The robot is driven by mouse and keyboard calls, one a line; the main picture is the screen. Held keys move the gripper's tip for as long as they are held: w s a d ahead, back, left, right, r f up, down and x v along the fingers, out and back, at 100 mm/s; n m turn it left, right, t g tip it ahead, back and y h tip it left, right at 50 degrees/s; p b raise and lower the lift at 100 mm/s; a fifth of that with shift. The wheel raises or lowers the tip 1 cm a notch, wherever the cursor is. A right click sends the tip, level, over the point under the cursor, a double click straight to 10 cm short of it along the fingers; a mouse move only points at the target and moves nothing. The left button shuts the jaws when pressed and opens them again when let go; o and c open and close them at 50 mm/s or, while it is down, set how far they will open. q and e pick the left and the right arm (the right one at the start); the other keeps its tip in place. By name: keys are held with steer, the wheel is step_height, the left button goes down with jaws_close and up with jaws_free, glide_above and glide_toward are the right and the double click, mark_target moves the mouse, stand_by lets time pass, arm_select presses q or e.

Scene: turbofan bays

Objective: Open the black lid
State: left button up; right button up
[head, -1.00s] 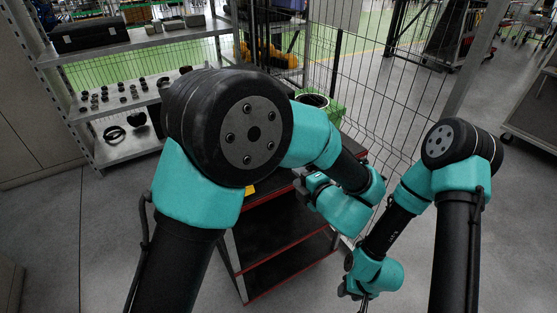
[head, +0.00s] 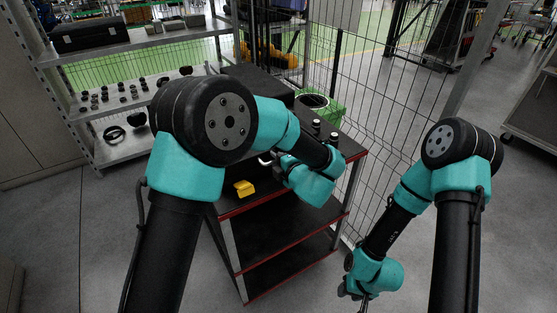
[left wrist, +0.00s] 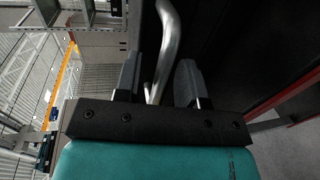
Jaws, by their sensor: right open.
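A black, box-like shape (head: 262,84), perhaps the lid, shows at the back of the red-edged cart, partly behind my left arm. I cannot tell whether it is open or closed. A curved silver metal handle (left wrist: 167,45) shows in the left wrist view beside a dark surface (left wrist: 215,35). My left gripper (left wrist: 157,82) is open, with the lower end of the handle between its fingers and gaps showing on both sides. In the head view my left gripper (head: 274,163) is over the cart top, partly hidden. My right gripper (head: 358,294) hangs low at the right, open and empty.
The cart (head: 285,248) has a lower shelf and a yellow block (head: 244,188) on its top front edge. Small dark cylinders (head: 325,132) and a green bin (head: 333,111) are near its right side. A wire fence stands behind; a shelf rack (head: 125,110) stands left.

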arm_select(q)
jaws_close()
stand_by(0.3)
stand_by(0.3)
